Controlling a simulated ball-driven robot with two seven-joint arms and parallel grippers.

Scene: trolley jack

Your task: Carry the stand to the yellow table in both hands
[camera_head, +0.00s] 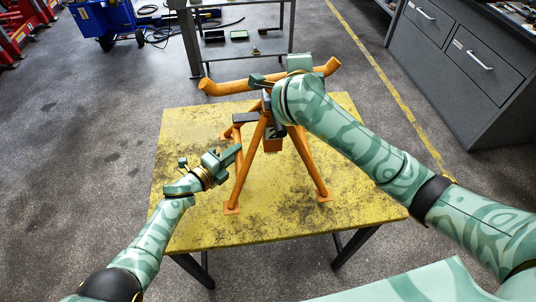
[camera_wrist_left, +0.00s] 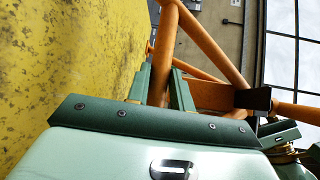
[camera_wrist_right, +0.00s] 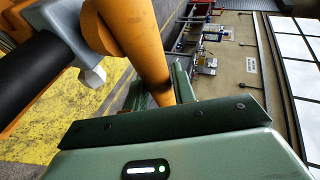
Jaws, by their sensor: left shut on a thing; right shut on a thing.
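The orange stand (camera_head: 242,183) is upright on the yellow table (camera_head: 190,150), with its splayed legs ending in flat feet near the middle of the tabletop. Its curved crossbar (camera_head: 228,87) spans the top. My left gripper (camera_head: 236,155) is shut on a leg of the stand; the left wrist view shows the orange tube (camera_wrist_left: 163,60) between its fingers. My right gripper (camera_head: 266,82) is at the upper part, partly hidden by my right arm in the head view. The right wrist view shows an orange tube (camera_wrist_right: 146,45) between its fingers.
A grey drawer cabinet (camera_head: 460,60) stands at the right. A metal shelf trolley (camera_head: 240,45) stands behind the table. Blue equipment (camera_head: 105,20) and cables are at the back left. Grey floor (camera_head: 90,150) is open left of the table.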

